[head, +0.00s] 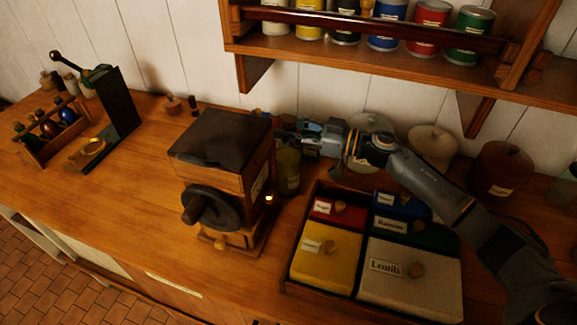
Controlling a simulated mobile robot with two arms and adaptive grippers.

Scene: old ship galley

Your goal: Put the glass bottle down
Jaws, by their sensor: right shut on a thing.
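The glass bottle (289,172) is greenish and looks upright. It is just right of and behind the wooden grinder box, which hides part of its left side. My right gripper (284,131) comes in from the right and is shut on the bottle near its top. The fingertips are small and partly hidden by the grinder's top corner. I cannot tell whether the bottle's base touches the counter. My left gripper is not in view.
The wooden grinder (222,175) stands close left of the bottle. A tray (285,288) of labelled boxes lies at front right. Lidded pots (432,147) line the wall under a shelf (375,63) of tins. The counter (120,195) left of the grinder is largely clear.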

